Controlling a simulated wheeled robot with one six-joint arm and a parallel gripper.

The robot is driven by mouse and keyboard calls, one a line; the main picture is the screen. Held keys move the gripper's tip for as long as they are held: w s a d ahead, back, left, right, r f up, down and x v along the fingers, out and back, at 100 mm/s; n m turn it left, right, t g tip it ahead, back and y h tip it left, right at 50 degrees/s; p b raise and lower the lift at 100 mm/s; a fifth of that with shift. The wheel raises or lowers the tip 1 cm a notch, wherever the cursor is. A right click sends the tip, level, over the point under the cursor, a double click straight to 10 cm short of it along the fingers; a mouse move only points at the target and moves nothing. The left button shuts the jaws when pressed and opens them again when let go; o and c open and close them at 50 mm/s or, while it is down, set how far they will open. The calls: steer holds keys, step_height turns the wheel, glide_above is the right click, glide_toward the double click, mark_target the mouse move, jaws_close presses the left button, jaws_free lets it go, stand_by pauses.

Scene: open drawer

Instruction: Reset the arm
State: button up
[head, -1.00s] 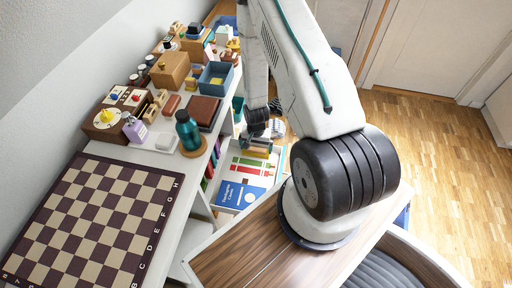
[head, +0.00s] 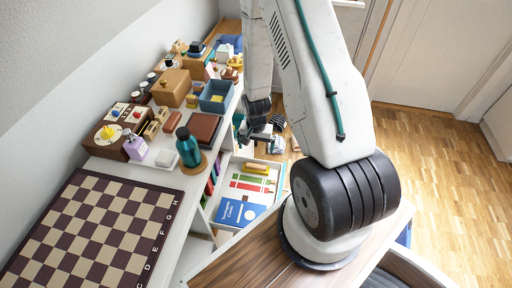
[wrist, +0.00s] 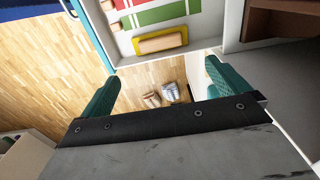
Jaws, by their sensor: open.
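My gripper (head: 262,132) hangs from the arm beyond the far end of the open drawer (head: 281,178) in the head view. In the wrist view its two green-padded fingers (wrist: 162,88) are spread wide with nothing between them. Past the gap I see wood floor and two small blurred objects. The drawer holds a blue book (head: 238,212), a red and green patterned item (head: 250,184) and a yellow and tan block (head: 256,168). The block also shows in the wrist view (wrist: 160,41), ahead of the fingers and apart from them.
The white shelf top carries a chessboard (head: 95,225), a teal bottle (head: 188,150) on a coaster, a game clock (head: 115,132), a wooden box (head: 171,87) and a blue bin (head: 216,97). The wood floor (head: 430,150) at right is clear.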

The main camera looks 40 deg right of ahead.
stand_by(0.4)
steer(key=s+a+r+n, duration=0.3)
steer(key=s+a+r, duration=0.2)
steer(key=r, duration=1)
steer(key=s+a+r+n+t, duration=0.1)
steer(key=s+a+r+n, duration=0.3)
steer(key=s+r, duration=0.4)
steer(key=s+a+r+n, duration=0.3)
steer(key=s+a+r, duration=0.2)
steer(key=r, duration=1.6)
steer(key=shift+s+a+r, duration=0.3)
steer(key=shift+s+a, duration=0.1)
steer(key=shift+s, duration=0.45)
